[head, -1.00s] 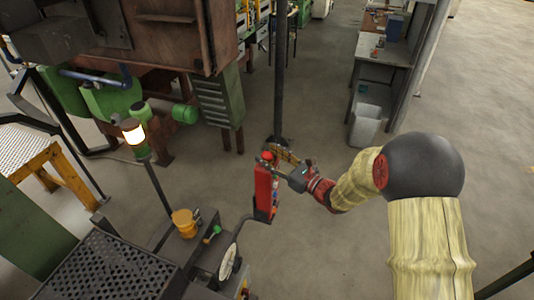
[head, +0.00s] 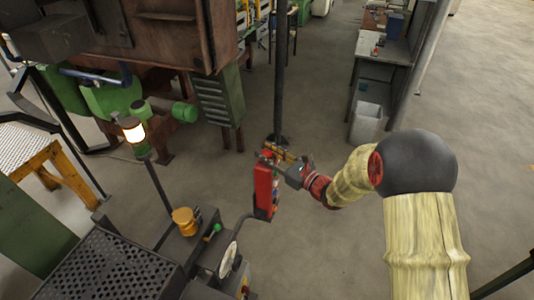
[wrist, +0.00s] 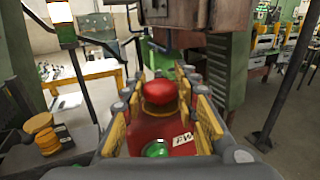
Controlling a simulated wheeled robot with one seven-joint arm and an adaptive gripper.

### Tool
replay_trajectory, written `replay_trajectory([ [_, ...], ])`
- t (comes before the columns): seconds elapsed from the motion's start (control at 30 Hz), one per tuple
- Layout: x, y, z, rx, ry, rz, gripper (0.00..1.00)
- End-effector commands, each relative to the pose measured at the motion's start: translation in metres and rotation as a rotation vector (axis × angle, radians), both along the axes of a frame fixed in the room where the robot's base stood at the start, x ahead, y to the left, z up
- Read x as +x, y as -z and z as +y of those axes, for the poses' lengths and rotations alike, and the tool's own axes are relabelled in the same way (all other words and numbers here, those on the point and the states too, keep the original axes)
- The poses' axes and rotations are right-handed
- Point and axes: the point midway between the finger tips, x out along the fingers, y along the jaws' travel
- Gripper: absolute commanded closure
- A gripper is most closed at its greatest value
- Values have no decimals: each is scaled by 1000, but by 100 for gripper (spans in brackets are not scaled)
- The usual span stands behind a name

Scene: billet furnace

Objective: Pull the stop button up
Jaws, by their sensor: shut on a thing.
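The stop button (wrist: 159,93) is a red mushroom knob on top of a red control box (head: 263,190) on a stand. The wrist view shows it between the yellow-padded fingers of my gripper (wrist: 160,88), which is shut on it. In the head view my gripper (head: 277,155) reaches in from the right at the top of the box and partly hides the button. The wrist view also shows a green button (wrist: 155,150) and a white label (wrist: 182,139) on the red box.
Furnace machinery fills the upper left. A workbench (head: 380,60) is at the back right. Open floor lies between.

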Motion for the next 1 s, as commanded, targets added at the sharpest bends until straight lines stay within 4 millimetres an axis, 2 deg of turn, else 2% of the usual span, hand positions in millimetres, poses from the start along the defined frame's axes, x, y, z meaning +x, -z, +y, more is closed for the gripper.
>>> replay_trajectory([
  [0.23, 0, 0, 0, 0, 1, 0, 100],
  [0.57, 0, 0, 0, 0, 1, 0, 100],
  [0.8, 0, -13, 0, -1, 1, -2, 100],
  [1.0, 1, -15, 0, 1, 1, -4, 100],
])
